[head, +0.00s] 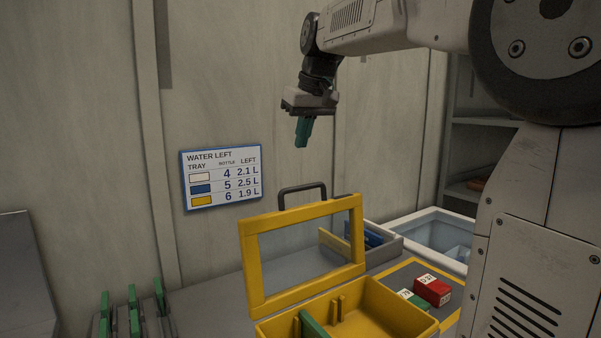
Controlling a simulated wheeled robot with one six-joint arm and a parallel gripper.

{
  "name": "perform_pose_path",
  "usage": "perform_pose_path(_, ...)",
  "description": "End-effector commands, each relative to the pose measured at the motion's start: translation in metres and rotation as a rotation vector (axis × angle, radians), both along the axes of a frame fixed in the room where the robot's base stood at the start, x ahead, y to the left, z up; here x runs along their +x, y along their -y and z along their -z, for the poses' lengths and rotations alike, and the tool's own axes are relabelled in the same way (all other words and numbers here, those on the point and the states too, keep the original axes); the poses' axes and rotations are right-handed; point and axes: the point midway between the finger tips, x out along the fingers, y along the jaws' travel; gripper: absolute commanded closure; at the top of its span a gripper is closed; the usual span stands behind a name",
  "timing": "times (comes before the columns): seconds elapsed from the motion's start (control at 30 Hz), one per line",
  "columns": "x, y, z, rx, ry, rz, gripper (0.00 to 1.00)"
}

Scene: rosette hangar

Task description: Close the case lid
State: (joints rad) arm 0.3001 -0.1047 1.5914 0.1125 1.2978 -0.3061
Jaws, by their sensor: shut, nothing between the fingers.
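The yellow case (370,292) stands on the grey counter, its near part cut off by the bottom of the head view. Its lid (253,270), a yellow frame with a see-through pane and a dark handle (302,190) on top, stands raised and open at the back of the case. Inside the case are dividers and a green upright piece (310,324). My gripper (301,145), with green fingers pointing down, is shut and empty. It hangs above the lid's handle in the picture, apart from it.
Right of the case, a red box (432,291) and a green box (412,299) lie on a yellow-edged mat. Behind are a grey tray (392,249) with blue items and a pale bin (432,228). A green-slotted rack (133,314) stands at left. A sign (221,177) hangs on the wall.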

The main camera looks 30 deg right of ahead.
Motion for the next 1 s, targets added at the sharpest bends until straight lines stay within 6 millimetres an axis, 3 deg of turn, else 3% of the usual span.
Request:
perform_pose_path(0.17, 0.010, 0.002, 0.012, -0.001, 0.002, -0.003, 1.00)
perform_pose_path(0.57, 0.040, 0.001, 0.089, -0.001, 0.001, -0.004, 1.00)
perform_pose_path(0.8, 0.009, 0.002, 0.091, -0.002, 0.006, -0.002, 1.00)
perform_pose_path(1.0, 0.001, 0.001, 0.091, -0.002, 0.005, -0.002, 1.00)
